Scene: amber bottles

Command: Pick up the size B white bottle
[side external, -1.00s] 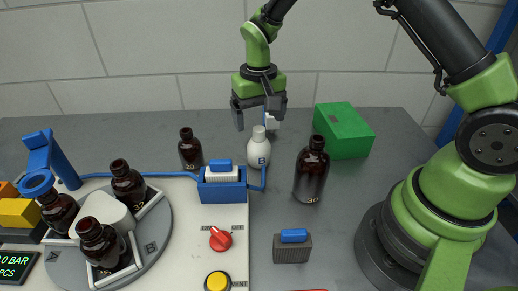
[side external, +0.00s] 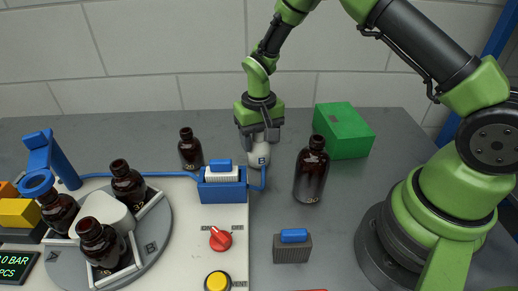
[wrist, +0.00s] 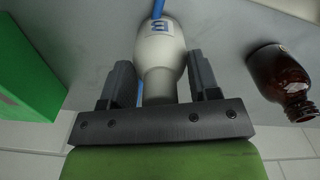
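The white bottle (side external: 259,157), marked B, stands upright on the grey table in the side view, just behind the blue holder. My gripper (side external: 258,139) is over it from above and hides its cap and upper part. In the wrist view the white bottle (wrist: 160,45) lies between the two fingers of my gripper (wrist: 162,72). One finger is on each side of its neck and shoulder, with gaps visible beside the neck. The gripper looks open around the bottle.
A brown bottle (side external: 190,150) stands left of the white one and a larger brown bottle (side external: 311,172) to its right. A green box (side external: 343,132) is at the back right. A blue holder (side external: 222,188) and blue tube (side external: 262,182) are close in front.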

